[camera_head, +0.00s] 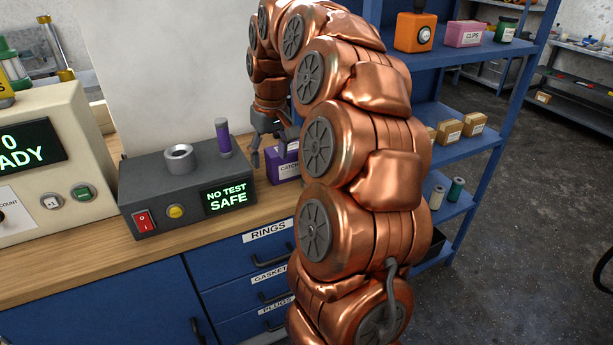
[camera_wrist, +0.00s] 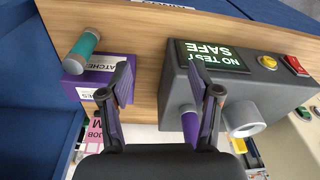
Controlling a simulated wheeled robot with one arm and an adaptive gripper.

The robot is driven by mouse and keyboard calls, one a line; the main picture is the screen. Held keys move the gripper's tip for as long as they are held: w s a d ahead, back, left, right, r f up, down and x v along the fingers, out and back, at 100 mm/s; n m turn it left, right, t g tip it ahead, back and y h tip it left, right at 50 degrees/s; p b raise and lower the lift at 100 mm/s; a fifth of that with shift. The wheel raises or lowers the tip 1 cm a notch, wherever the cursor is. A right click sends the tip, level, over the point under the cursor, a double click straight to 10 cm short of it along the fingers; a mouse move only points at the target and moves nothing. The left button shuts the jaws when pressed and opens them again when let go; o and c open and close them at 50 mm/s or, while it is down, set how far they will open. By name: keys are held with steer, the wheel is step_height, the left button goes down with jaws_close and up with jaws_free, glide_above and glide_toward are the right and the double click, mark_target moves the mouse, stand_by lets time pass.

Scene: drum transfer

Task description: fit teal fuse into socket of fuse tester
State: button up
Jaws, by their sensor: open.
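The fuse tester (camera_head: 150,195) is a dark grey box on the bench with a lit "NO TEST SAFE" screen. Its round pale socket (camera_head: 179,158) stands up from the top and looks empty; the socket's ring also shows in the wrist view (camera_wrist: 243,120). The teal fuse (camera_wrist: 84,46), with a grey end, is by the purple "CATCHES" box (camera_wrist: 100,75) in the wrist view; whether it rests on the box is unclear. My arm hides it in the head view. My gripper (camera_head: 268,150) is open and empty, between that box and the tester; its fingers show in the wrist view (camera_wrist: 160,88).
A purple fuse (camera_head: 222,138) stands upright at the tester's right rear, close to my gripper. A cream device (camera_head: 45,160) stands left of the tester. Blue shelves (camera_head: 455,120) with boxes and spools are on the right. Bare bench (camera_wrist: 150,60) lies between box and tester.

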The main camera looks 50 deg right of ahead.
steer(key=d+f, duration=0.1)
steer(key=d, duration=0.3)
steer(key=d+m, duration=0.1)
steer(key=d, duration=0.4)
steer(key=d+f+m+b, duration=0.1)
steer(key=d, duration=0.3)
steer(key=shift+w+d+f+h, duration=0.3)
steer(key=shift+d+f+h, duration=0.05)
steer(key=shift+d+h, duration=0.05)
steer(key=shift+w+f+p, duration=0.25)
steer(key=shift+f+p, duration=0.3)
steer(key=shift+f, duration=1.35)
steer(key=shift+w+f+p, duration=0.2)
steer(key=shift+f+p, duration=0.35)
steer(key=shift+f, duration=1.35)
jaws_close()
